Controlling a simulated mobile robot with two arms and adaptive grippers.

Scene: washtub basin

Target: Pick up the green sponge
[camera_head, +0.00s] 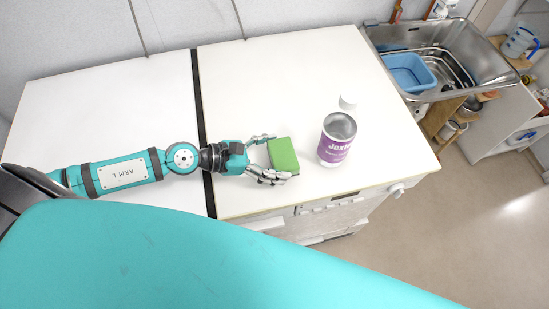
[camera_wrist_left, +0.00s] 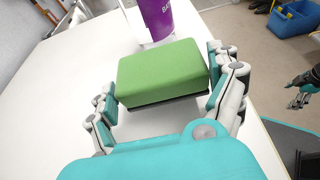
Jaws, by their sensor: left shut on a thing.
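The green sponge (camera_head: 283,155) is a small block with a dark underside, on or just above the white worktop; I cannot tell which. My left gripper (camera_head: 268,158) comes in from the left and is shut on the sponge, with a finger on either side. In the left wrist view the sponge (camera_wrist_left: 163,72) sits between the two fingers (camera_wrist_left: 165,88). My right gripper (camera_wrist_left: 300,92) shows small at the right edge of the left wrist view, away from the sponge, and its opening is unclear.
A white and purple bottle (camera_head: 337,138) stands on the worktop (camera_head: 280,80) just right of the sponge. A metal sink (camera_head: 450,40) with a blue tub (camera_head: 409,73) is at the far right. The worktop behind the sponge is clear.

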